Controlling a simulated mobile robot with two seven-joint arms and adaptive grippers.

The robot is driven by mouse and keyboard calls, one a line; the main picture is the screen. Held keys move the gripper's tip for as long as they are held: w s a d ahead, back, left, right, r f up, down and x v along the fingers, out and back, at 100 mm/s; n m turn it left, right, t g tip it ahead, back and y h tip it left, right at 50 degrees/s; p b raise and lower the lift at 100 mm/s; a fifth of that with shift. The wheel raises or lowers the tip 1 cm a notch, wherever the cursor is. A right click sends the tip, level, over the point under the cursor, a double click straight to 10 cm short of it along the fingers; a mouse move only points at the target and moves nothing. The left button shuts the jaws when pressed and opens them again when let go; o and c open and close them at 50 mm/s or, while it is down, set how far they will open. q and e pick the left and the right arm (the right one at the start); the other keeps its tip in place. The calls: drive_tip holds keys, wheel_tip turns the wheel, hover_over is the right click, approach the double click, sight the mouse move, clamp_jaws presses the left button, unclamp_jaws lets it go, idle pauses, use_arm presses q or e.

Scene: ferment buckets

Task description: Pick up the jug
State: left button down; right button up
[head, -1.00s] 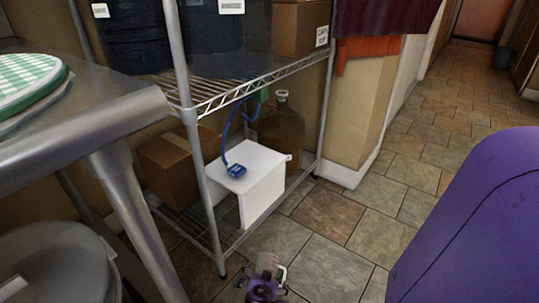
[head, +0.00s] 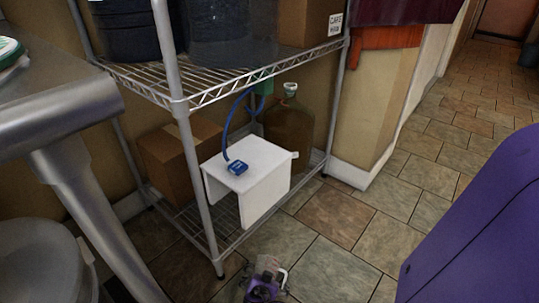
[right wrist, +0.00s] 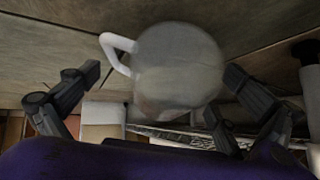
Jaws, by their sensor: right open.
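A pale grey, translucent jug (right wrist: 178,65) with a white loop handle fills the middle of the right wrist view, its handle toward the left. The same jug (head: 268,264) shows small at the bottom edge of the head view, over the tiled floor. My right gripper (right wrist: 163,80) is open, with one finger on each side of the jug in the wrist picture. The left finger is apart from the body, near the handle. I cannot tell whether the right finger touches. In the head view the right gripper (head: 262,289) is mostly cut off. My left gripper is out of view.
A wire shelf (head: 215,88) stands just behind, with a cardboard box (head: 178,160), a white stand (head: 262,190) bearing a blue device (head: 237,167), and a large brown bottle (head: 290,128). A steel table (head: 60,105) is at left.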

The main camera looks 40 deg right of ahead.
drive_tip(key=shift+c, duration=0.5)
